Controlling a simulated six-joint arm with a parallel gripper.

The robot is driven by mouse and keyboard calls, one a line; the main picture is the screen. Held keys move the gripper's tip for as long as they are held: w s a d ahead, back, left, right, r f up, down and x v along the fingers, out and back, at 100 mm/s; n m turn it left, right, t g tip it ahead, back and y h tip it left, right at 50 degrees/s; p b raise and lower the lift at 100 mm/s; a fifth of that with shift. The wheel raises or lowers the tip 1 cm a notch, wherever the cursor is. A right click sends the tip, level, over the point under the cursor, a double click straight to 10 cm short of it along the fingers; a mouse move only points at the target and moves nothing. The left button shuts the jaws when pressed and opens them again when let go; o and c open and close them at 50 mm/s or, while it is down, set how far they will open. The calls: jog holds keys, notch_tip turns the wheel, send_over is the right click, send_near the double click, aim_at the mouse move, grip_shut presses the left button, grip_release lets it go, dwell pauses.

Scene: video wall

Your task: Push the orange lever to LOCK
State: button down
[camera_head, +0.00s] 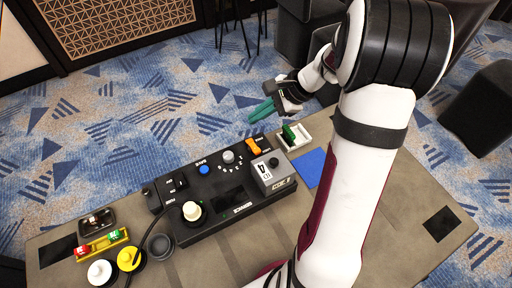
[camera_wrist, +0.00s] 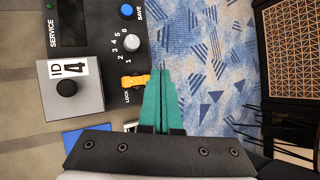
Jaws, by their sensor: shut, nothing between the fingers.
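The orange lever (camera_head: 259,142) sits on the black control panel (camera_head: 225,177), near its right end in the head view. In the wrist view the lever (camera_wrist: 135,81) lies beside the white word LOCK on the panel face. My gripper (camera_head: 251,117) has green fingers and is shut with nothing between them. In the head view the fingertips are above and slightly left of the lever. In the wrist view the gripper (camera_wrist: 162,75) is just right of the lever; I cannot tell whether they touch.
A grey box (camera_head: 274,175) marked ID 4 stands beside the lever. The panel also carries a grey knob (camera_head: 228,157) and a blue button (camera_head: 204,169). A white tray (camera_head: 301,141) with a green piece and a blue square (camera_head: 308,168) lie to the right. Carpet lies beyond the table edge.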

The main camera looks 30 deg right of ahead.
send_near(252, 149)
jog(key=x, duration=0.3)
jog(key=w+x, duration=0.1)
jog(key=x, duration=0.1)
jog(key=shift+a+r, duration=0.25)
jog(key=shift+a, duration=0.05)
jog(key=shift+s+f, duration=0.1)
dwell(1.5)
jog(key=shift+f, duration=0.3)
jog(key=shift+s+f, duration=0.15)
jog(key=shift+f, duration=0.35)
dwell(0.6)
jog(key=shift+w+r, duration=0.2)
jog(key=shift+r, duration=0.7)
jog(key=r, duration=0.2)
jog(key=w+r, duration=0.1)
jog(key=r, duration=0.2)
